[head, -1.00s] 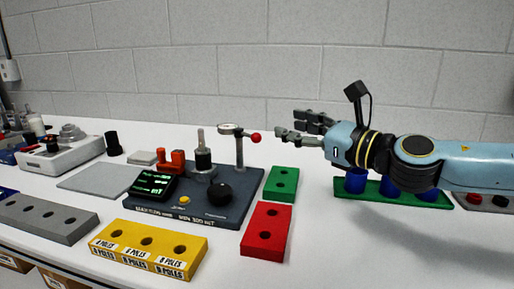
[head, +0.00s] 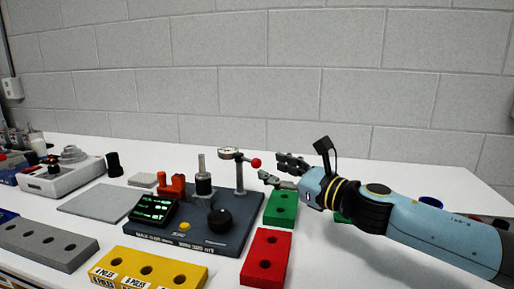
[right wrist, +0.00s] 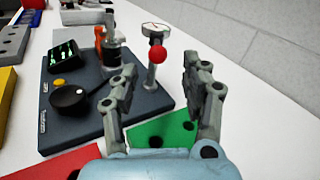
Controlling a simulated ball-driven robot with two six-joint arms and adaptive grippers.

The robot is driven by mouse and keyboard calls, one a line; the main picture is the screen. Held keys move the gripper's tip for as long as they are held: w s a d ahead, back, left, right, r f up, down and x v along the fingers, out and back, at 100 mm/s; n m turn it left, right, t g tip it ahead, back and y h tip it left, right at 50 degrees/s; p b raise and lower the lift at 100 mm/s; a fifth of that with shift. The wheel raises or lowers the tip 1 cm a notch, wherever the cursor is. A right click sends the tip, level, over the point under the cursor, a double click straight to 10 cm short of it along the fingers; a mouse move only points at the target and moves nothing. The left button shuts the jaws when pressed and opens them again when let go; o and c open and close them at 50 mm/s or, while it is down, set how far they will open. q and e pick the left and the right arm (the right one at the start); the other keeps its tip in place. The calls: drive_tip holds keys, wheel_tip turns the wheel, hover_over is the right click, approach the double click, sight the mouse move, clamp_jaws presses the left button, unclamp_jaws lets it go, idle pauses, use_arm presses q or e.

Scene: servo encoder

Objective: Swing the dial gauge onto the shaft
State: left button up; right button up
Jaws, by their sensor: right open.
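The dial gauge (head: 229,153) sits on top of a thin post at the right back of the dark blue base (head: 226,238). A red ball knob (head: 256,162) is on the right end of its arm. The shaft (head: 202,164) stands upright on a black round body to the left of the post, apart from the gauge. My right gripper (head: 276,168) is open and empty, just right of the red knob. In the right wrist view the gauge (right wrist: 154,30) and knob (right wrist: 159,56) show ahead, between and beyond the open fingers (right wrist: 157,88). My left gripper is not in view.
A black knob (head: 219,217) and a lit display (head: 154,208) are on the base. Green (head: 281,208), red (head: 266,257) and yellow (head: 150,267) blocks with holes stand close by. A grey wall closes the back. The table is clear behind the base.

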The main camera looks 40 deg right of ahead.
sight(260, 164)
drive_tip(key=w+p, duration=0.1)
drive_tip(key=w, duration=0.1)
drive_tip(key=w+a+p, duration=0.1)
drive_tip(key=w, duration=0.2)
drive_tip(key=shift+w+p, duration=0.1)
drive_tip(key=shift+p, duration=0.25)
drive_tip(key=shift+w+a, duration=0.15)
drive_tip(key=shift+w, duration=0.25)
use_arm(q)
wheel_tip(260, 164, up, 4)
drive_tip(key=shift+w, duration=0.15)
use_arm(e)
clamp_jaws()
drive_tip(key=shift+f, duration=0.1)
